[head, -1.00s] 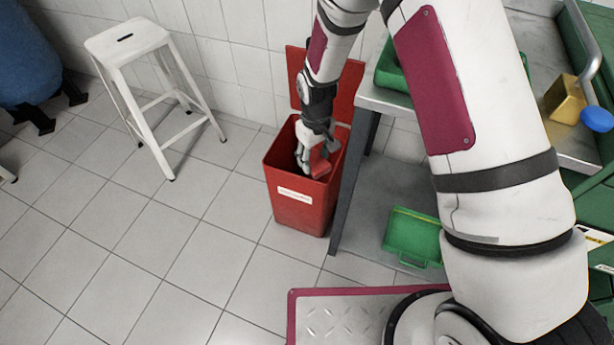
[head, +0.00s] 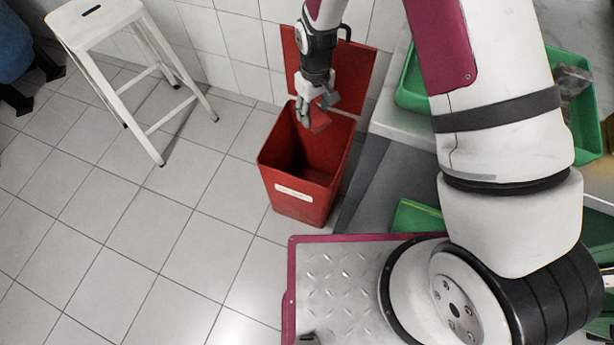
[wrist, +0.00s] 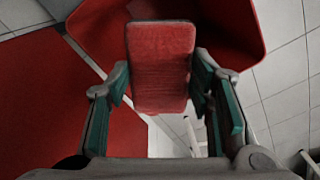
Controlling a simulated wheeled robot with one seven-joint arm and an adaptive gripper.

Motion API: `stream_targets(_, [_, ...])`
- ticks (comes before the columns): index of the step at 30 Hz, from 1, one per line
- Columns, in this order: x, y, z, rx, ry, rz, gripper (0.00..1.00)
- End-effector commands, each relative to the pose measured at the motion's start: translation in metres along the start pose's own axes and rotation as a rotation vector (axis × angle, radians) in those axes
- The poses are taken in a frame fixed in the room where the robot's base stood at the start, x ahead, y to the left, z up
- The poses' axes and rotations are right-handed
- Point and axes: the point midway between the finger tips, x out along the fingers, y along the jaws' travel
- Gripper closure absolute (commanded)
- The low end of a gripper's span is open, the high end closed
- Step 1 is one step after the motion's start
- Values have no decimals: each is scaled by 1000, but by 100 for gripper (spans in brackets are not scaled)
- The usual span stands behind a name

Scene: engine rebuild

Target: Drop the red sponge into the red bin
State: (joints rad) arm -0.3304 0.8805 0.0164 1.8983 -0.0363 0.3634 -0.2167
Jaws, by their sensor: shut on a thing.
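The red sponge (wrist: 161,66) is held between the two fingers of my gripper (wrist: 162,88) in the wrist view. In the head view the sponge (head: 320,121) shows as a small red block at the tips of my gripper (head: 318,112). The red bin (head: 305,195) stands open on the floor, with its lid (head: 352,75) raised at the back. My gripper is over the back part of the bin's opening, near the lid. In the wrist view the bin (wrist: 258,28) shows behind the sponge at the top. Part of the bin's inside is hidden.
A white stool (head: 95,20) stands to the left of the bin. A metal bench (head: 400,122) with green trays (head: 412,85) is close on the bin's right. A green box (head: 415,218) is below the bench.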

Motion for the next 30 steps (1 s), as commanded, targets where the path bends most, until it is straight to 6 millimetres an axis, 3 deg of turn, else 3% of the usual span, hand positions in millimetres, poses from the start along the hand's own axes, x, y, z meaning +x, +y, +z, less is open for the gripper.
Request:
stream_targets(9, [37, 0, 0, 0, -1, 0, 76])
stream_targets(20, [42, 0, 0, 0, 0, 0, 76])
stream_targets(21, [42, 0, 0, 0, 0, 0, 46])
stream_targets(23, [42, 0, 0, 0, 0, 0, 32])
stream_targets(30, [42, 0, 0, 0, 1, 0, 29])
